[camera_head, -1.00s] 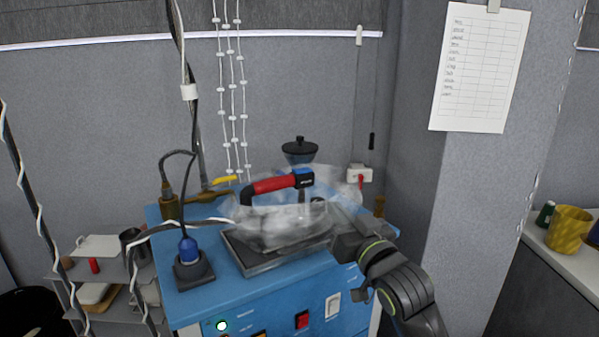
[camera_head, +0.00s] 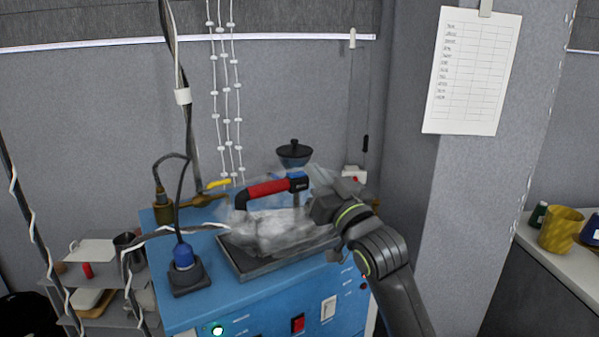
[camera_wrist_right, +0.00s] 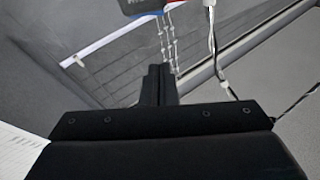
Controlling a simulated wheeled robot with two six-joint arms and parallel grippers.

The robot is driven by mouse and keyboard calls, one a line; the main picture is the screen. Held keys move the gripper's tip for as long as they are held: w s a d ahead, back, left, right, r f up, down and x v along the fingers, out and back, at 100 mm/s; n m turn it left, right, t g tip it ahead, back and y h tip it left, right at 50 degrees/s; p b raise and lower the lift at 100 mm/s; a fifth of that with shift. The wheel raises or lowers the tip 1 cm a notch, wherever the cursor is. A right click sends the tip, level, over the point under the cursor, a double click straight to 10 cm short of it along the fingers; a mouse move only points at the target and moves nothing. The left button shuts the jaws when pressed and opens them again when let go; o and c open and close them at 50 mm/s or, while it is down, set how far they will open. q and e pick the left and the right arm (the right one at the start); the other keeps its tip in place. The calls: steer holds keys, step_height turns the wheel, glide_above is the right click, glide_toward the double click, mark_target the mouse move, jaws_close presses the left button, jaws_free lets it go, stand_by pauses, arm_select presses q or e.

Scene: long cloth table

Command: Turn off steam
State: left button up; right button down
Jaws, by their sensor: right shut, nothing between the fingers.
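A blue steam machine (camera_head: 235,300) stands ahead, with an iron with a red handle (camera_head: 268,188) on the dark tray (camera_head: 248,272) on its top. White steam (camera_head: 265,230) hides most of the iron's body. A yellow lever (camera_head: 218,184) sits by brass pipework (camera_head: 205,199) at the back left. The front has a red switch (camera_head: 298,323), a white switch (camera_head: 328,308) and a lit green lamp (camera_head: 217,330). My right gripper (camera_head: 316,184) is shut and empty, at the right of the iron's handle. Its closed fingers (camera_wrist_right: 158,85) show in the wrist view. My left gripper is not seen.
A black-lidded container (camera_head: 294,154) is behind the iron. A grey pillar (camera_head: 470,200) stands at the right, and a low shelf (camera_head: 95,290) at the left.

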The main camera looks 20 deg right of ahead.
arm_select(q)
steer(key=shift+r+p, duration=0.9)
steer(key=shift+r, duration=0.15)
arm_select(e)
steer(key=w+a+f, duration=0.1)
steer(key=w+f, duration=0.1)
steer(key=w, duration=0.3)
steer(key=shift+w+a, duration=0.35)
steer(key=shift+f, duration=0.35)
step_height(320, 180, up, 4)
steer(key=r+p, duration=0.1)
steer(key=p, duration=0.3)
arm_select(q)
steer(key=b, duration=0.1)
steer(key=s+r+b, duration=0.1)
steer(key=b, duration=0.1)
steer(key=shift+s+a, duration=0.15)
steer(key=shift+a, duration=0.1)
arm_select(e)
steer(key=v, duration=1)
steer(key=shift+f, duration=0.35)
